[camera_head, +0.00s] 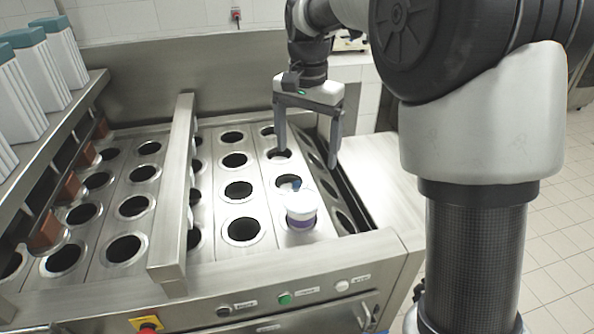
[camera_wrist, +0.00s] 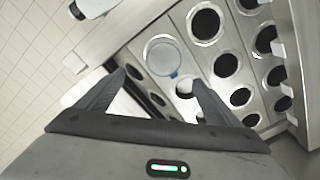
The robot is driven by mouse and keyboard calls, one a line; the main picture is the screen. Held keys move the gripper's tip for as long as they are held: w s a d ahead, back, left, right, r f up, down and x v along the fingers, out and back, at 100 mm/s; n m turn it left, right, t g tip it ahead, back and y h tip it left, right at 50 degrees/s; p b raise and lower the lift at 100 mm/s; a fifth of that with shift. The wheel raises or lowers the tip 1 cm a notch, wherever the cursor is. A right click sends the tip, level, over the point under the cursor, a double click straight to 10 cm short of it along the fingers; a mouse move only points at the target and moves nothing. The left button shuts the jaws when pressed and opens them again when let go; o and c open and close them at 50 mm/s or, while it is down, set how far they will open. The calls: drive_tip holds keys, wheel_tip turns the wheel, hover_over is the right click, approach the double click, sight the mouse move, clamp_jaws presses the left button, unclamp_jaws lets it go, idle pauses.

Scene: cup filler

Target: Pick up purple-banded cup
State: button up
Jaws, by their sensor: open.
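The purple-banded cup (camera_head: 301,209) stands upright in the front part of the right-hand column of holes. It is white on top with a purple band low on its side. In the wrist view the cup (camera_wrist: 162,53) shows from above as a pale round top just beyond the fingertips; its band is hidden there. My gripper (camera_head: 309,158) is open and empty, above and behind the cup, apart from it. Its two fingers also show spread in the wrist view (camera_wrist: 161,80).
A small blue-and-white item (camera_head: 296,184) sits just behind the cup; I cannot tell what it is. A raised metal rail (camera_head: 176,190) crosses the steel machine left of the cup. Tall white containers (camera_head: 22,85) stand at the far left. A flat steel surface (camera_head: 385,185) lies right.

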sight(301, 200)
drive_tip(key=f, duration=0.9)
drive_tip(key=f+b, duration=0.1)
drive_tip(key=f, duration=0.3)
drive_tip(key=shift+w+a+f, duration=0.25)
drive_tip(key=shift+f, duration=0.05)
drive_tip(key=f, duration=0.4)
drive_tip(key=shift+w+a+f, duration=0.15)
drive_tip(key=shift+w+f, duration=0.05)
drive_tip(key=shift+f, duration=0.05)
drive_tip(key=c, duration=1.2)
